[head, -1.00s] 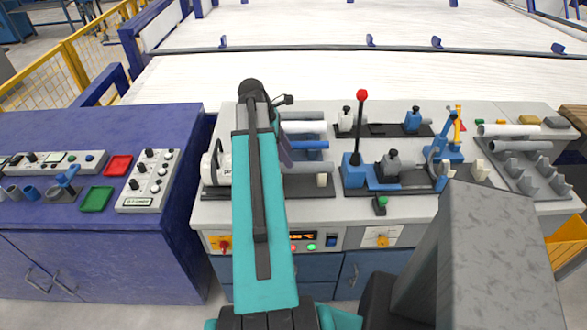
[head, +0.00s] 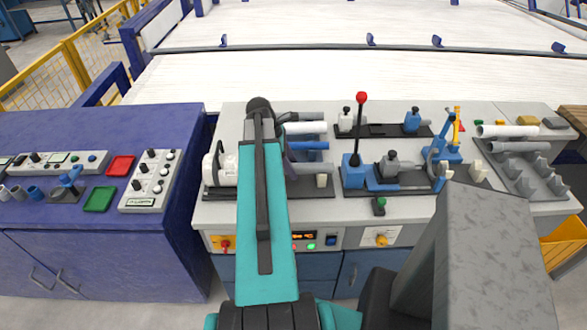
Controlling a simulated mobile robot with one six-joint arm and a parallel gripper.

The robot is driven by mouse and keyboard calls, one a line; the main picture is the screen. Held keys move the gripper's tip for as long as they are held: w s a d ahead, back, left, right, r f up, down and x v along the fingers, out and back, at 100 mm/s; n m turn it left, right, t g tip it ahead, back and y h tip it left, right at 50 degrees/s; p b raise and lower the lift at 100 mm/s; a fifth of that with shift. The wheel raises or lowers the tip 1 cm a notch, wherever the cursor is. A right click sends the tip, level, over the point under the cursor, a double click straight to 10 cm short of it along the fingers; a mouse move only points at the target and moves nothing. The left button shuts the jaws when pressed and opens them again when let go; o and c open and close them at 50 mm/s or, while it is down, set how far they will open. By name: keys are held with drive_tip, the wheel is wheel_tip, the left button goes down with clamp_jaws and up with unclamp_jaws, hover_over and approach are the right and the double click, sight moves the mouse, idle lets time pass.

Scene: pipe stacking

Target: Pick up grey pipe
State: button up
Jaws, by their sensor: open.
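On the left fixture a row of pipes lies crosswise: a grey pipe (head: 307,117) at the back, a white pipe (head: 308,128), a blue pipe (head: 310,145) and a nearer grey pipe (head: 317,168). Their left ends are hidden behind my arm. My gripper (head: 289,158) is open, above the left part of this row, mostly hidden by my teal arm link. Its fingertips are hard to make out, and I cannot tell if it touches a pipe. Another grey pipe (head: 518,146) lies on the right rack beside a white pipe (head: 507,131).
A clamp fixture with an upright red-knobbed lever (head: 361,98) stands right of the pipe row. A white machine part (head: 224,168) stands close left of my arm. The blue bench (head: 60,135) at left carries trays and a control box. The white surface behind is clear.

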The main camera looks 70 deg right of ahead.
drive_tip(key=shift+c, duration=0.3)
drive_tip(key=c, duration=1.1)
drive_tip(key=shift+r, duration=0.15)
drive_tip(key=shift+c, duration=0.2)
wheel_tip(320, 180, up, 10)
drive_tip(key=b, duration=0.2)
idle(0.5)
